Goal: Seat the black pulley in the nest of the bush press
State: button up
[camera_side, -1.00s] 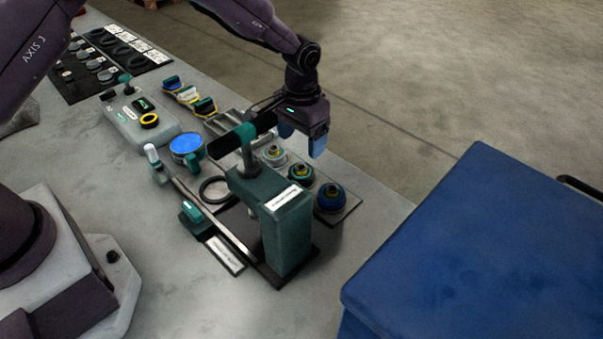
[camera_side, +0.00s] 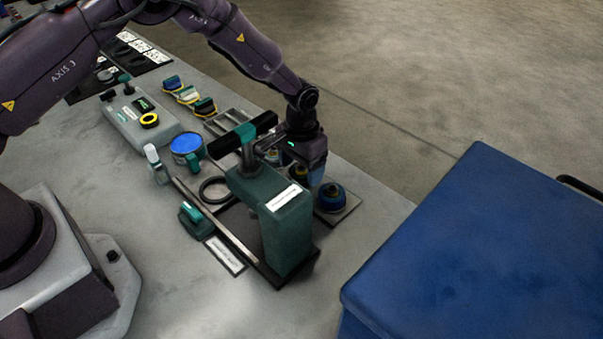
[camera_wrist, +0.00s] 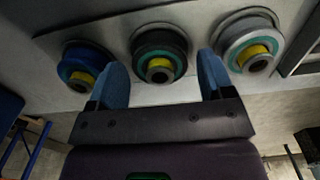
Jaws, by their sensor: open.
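The black pulley (camera_wrist: 159,45) is the middle one of three in a row on a plate, with a teal ring, a yellow ring and a dark hub. In the side view it is partly hidden by my gripper (camera_side: 311,174). My gripper is open and empty. In the wrist view its two blue fingers (camera_wrist: 160,72) lie to the left and right of the black pulley, and contact is not visible. The green bush press (camera_side: 285,235) stands in front of the pulley plate in the side view. Its nest is not clearly visible.
A blue pulley (camera_side: 332,197) and a grey pulley (camera_wrist: 248,44) flank the black one. The press has a long bar (camera_side: 213,221) and a black-and-teal top handle (camera_side: 245,133). A blue cabinet (camera_side: 480,240) stands right of the bench.

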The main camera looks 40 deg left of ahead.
jog(key=c, duration=0.8)
jog(key=shift+r, duration=2.35)
